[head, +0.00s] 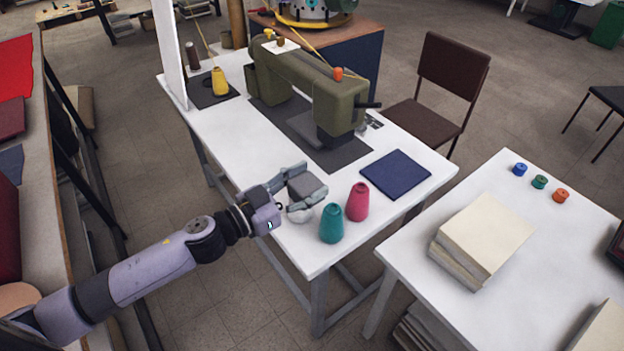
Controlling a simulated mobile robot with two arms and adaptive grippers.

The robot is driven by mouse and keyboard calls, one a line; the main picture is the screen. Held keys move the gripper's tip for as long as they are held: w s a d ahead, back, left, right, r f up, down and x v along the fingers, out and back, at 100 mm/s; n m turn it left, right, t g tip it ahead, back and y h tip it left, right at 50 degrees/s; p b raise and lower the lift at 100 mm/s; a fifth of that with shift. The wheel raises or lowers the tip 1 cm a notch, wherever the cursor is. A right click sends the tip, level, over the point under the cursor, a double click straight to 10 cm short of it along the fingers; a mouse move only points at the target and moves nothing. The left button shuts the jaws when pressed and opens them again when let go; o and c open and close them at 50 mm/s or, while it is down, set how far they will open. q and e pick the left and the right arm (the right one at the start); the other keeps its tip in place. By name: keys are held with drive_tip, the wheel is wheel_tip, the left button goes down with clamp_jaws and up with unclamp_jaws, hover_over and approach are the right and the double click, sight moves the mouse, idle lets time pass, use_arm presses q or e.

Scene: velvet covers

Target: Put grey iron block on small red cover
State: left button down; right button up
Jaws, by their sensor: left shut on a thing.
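My left gripper (311,183) is shut on the grey iron block (302,187). It holds the block above the front-left part of the white sewing table, over a white cone (300,214). On the counter at the left edge lie a bright red cover (14,66) and a smaller dark red cover (11,118). Both are cut off by the frame, so I cannot tell for sure which is the small red cover. My right gripper is not in view.
A teal cone (331,223), a pink cone (357,202) and a dark blue square (396,174) sit near the gripper. A green sewing machine (318,95) stands behind. The right table (402,246) holds a cream stack (485,233) and small spools.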

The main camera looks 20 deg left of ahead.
use_arm(q)
drive_tip(key=shift+r, duration=0.55)
drive_tip(key=s+d+f+n+t+y, duration=0.1)
drive_tip(key=s+f+n+t+y, duration=0.2)
drive_tip(key=s, duration=0.5)
drive_tip(key=s+a+r+n+y, duration=0.2)
drive_tip(key=s+a+n+y, duration=0.2)
drive_tip(key=y, duration=0.4)
drive_tip(key=s+a, duration=0.1)
drive_tip(key=s, duration=0.1)
drive_tip(key=shift+s+a+n+t, duration=0.3)
drive_tip(key=shift+s+a+t, duration=0.05)
drive_tip(key=shift+t, duration=0.05)
drive_tip(key=shift+d+r, duration=0.1)
drive_tip(key=shift+d, duration=0.1)
drive_tip(key=shift+a, duration=0.25)
drive_tip(key=shift+d+f, duration=0.1)
drive_tip(key=shift+f, duration=0.1)
drive_tip(key=shift+r, duration=0.2)
